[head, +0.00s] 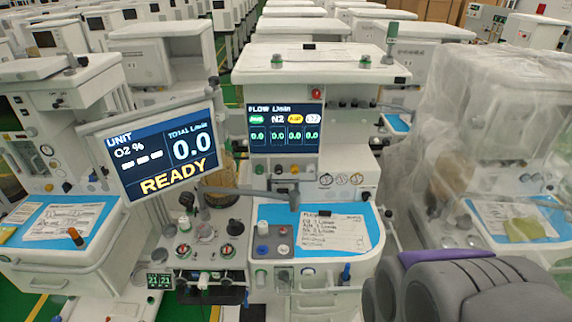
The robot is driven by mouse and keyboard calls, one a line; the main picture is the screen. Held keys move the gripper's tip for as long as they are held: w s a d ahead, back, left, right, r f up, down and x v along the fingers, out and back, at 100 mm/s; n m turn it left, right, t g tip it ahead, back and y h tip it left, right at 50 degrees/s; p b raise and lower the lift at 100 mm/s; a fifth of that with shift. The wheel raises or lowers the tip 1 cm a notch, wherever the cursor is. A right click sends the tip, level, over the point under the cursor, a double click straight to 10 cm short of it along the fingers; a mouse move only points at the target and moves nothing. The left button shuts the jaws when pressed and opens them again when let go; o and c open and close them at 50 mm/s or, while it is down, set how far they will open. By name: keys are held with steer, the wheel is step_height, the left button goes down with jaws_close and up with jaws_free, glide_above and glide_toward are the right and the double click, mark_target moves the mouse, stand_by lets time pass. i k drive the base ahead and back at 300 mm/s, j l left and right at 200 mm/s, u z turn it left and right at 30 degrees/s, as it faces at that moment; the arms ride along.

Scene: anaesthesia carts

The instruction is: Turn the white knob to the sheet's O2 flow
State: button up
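The sheet (326,232) lies on the blue mat of the middle cart. It has several handwritten-style lines ending in L/min, but its numbers are too small to read surely. The flow display (285,128) has green, N2, yellow and white O2 labels, each above 0.0. The left screen (160,150) reads READY and TOTAL 0.0. Grey parts of my arm fill the lower right; no fingertips show.
A grey bar (268,191) juts above the knob panel. Other knobs (185,224) and dials stand left of it. A cart with papers (512,220) under clear plastic stands right, another cart (65,225) left. Rows of carts fill the back.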

mark_target(310, 169)
steer(key=i+j, duration=0.15)
steer(key=j, duration=0.15)
steer(key=i+j, duration=0.15)
steer(key=j, duration=0.15)
steer(key=i+j, duration=0.2)
steer(key=j, duration=0.15)
steer(key=i+j, duration=0.15)
steer(key=j, duration=0.15)
steer(key=z, duration=0.05)
